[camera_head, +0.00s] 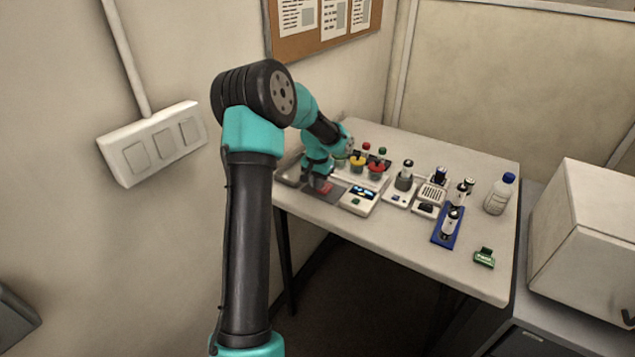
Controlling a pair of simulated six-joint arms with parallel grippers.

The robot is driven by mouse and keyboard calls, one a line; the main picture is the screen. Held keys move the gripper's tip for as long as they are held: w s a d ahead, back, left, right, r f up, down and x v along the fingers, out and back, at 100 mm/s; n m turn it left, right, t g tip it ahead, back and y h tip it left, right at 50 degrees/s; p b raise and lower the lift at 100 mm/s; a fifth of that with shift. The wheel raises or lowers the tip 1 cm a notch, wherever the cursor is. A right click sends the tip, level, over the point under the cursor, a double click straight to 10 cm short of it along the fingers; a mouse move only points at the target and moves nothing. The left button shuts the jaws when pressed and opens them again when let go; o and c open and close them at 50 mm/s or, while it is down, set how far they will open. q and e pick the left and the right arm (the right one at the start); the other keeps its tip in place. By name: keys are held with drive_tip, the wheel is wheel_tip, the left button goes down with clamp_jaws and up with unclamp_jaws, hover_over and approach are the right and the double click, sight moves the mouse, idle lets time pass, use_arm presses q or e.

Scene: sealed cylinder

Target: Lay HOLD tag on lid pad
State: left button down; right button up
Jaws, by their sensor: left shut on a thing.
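My left gripper (318,178) reaches down at the back left of the table, over a dark grey mat (330,196). It is shut on a small red tag (323,187) low over the mat; no lettering is readable, and I cannot tell whether the tag touches the mat. The fingers partly hide it. Just right of the gripper stand a yellow-topped container (357,161) and a red-topped container (375,168). I cannot make out which surface is the lid pad. My right gripper is out of view.
A white device with a display (360,198) stands right of the mat. A blue rack (439,238) holds vials. A white bottle (498,196) and a green clip-like item (484,258) are farther right. The table's (400,245) front middle is clear.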

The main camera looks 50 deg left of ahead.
use_arm(q)
drive_tip(key=shift+f, duration=0.15)
drive_tip(key=c, duration=1.2)
unclamp_jaws()
drive_tip(key=shift+c, duration=0.2)
wheel_tip(320, 180, up, 12)
drive_tip(key=shift+r, duration=0.2)
